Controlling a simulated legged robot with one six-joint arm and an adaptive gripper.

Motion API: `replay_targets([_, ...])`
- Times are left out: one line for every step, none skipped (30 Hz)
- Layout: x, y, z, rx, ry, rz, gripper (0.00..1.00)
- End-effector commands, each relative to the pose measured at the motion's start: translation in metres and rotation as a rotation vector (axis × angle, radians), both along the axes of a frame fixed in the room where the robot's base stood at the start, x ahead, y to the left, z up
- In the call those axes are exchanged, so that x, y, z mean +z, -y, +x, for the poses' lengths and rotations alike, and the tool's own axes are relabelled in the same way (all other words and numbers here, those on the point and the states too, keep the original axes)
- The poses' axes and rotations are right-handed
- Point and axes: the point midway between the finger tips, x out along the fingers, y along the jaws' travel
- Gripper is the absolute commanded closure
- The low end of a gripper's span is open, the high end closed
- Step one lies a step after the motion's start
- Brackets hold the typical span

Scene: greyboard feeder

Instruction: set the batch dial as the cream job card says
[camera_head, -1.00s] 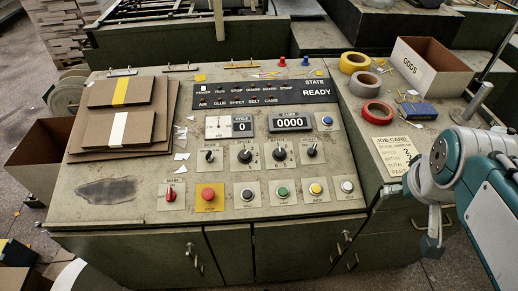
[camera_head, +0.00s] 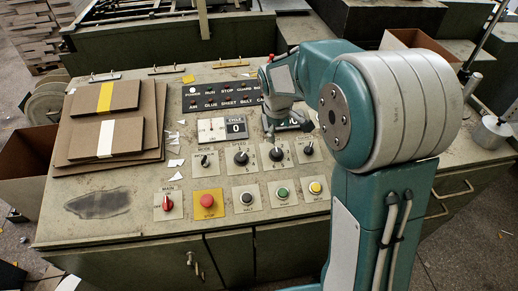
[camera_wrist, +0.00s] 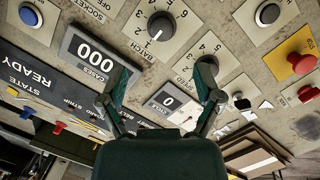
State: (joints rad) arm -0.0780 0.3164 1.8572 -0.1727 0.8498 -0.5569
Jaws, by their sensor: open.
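The batch dial (camera_head: 276,153) is a black knob on a pale plate on the console, right of the speed dial (camera_head: 241,157). In the wrist view the batch dial (camera_wrist: 160,26) sits at the top, and its white mark appears to point toward the 1. My gripper (camera_wrist: 164,88) is open and empty over the panel, below the batch dial in that view and not touching it. Its right finger covers part of the speed dial area. In the head view my gripper (camera_head: 272,133) is above the batch dial, partly hidden. The cream job card is hidden behind my arm.
The cases counter (camera_wrist: 97,54) and cycle counter (camera_wrist: 166,98) lie near my fingers. A red stop button (camera_head: 207,201) and several other buttons line the front. Cardboard sheets (camera_head: 105,140) are stacked at left.

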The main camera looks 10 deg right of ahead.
Motion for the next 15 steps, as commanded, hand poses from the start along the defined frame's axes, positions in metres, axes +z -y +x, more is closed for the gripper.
replay_targets([-0.005, 0.0, 0.003, 0.009, -0.007, -0.002, 0.16])
replay_targets([-0.007, 0.0, 0.005, 0.015, -0.009, -0.005, 0.16])
replay_targets([-0.009, 0.0, 0.006, 0.021, -0.013, -0.006, 0.16])
replay_targets([-0.01, 0.0, 0.007, 0.024, -0.015, -0.007, 0.16])
replay_targets([-0.011, 0.001, 0.007, 0.025, -0.016, -0.008, 0.16])
replay_targets([-0.012, 0.001, 0.008, 0.027, -0.016, -0.008, 0.16])
replay_targets([-0.013, 0.001, 0.008, 0.028, -0.017, -0.009, 0.16])
replay_targets([-0.015, 0.001, 0.008, 0.028, -0.017, -0.009, 0.16])
replay_targets([-0.019, 0.001, 0.009, 0.028, -0.018, -0.009, 0.16])
replay_targets([-0.022, 0.001, 0.009, 0.028, -0.019, -0.01, 0.16])
replay_targets([-0.026, 0.002, 0.009, 0.028, -0.02, -0.01, 0.16])
replay_targets([-0.033, 0.002, 0.01, 0.028, -0.019, -0.01, 0.16])
replay_targets([-0.038, 0.003, 0.01, 0.028, -0.021, -0.01, 0.16])
replay_targets([-0.043, 0.003, 0.011, 0.028, -0.021, -0.01, 0.16])
replay_targets([-0.051, 0.004, 0.012, 0.027, -0.021, -0.01, 0.16])
